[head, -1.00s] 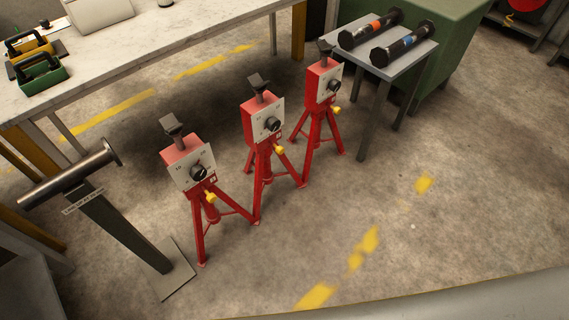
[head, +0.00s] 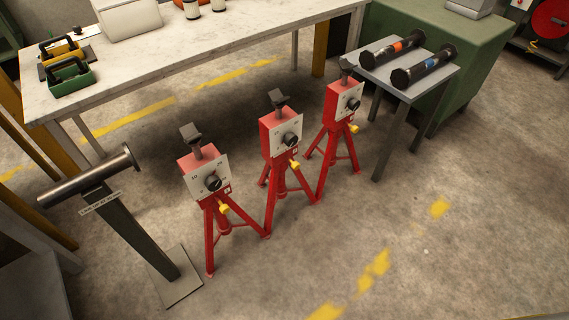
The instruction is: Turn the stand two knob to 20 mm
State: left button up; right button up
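Three red tripod stands stand in a row on the floor, each with a white dial plate, a black knob and a dark V-shaped top. The near stand (head: 207,191) is at the left, the middle stand (head: 281,144) is in the centre, and the far stand (head: 341,115) is at the right. The middle stand's black knob (head: 290,139) sits on its plate; its pointer and scale are too small to read. Stand numbers cannot be read clearly. A yellow handle sticks out below each dial. Neither of my grippers is in view.
A metal post with a horizontal bar (head: 85,178) stands left of the stands. A small grey table (head: 436,75) holds two dark spools behind the far stand. A long workbench (head: 215,42) runs behind. The floor in front (head: 370,230) is clear.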

aim_at(290, 140)
jog(key=i+l+u, duration=0.1)
jog(key=l, duration=0.25)
jog(key=i+l, duration=0.2)
jog(key=l, duration=0.15)
jog(key=i+l+u, duration=0.15)
jog(key=l, duration=0.2)
jog(key=i+l, duration=0.1)
jog(key=l, duration=0.3)
jog(key=i+l+u, duration=0.15)
jog(key=l, duration=0.2)
jog(key=i+l+u, duration=0.1)
jog(key=l, duration=0.3)
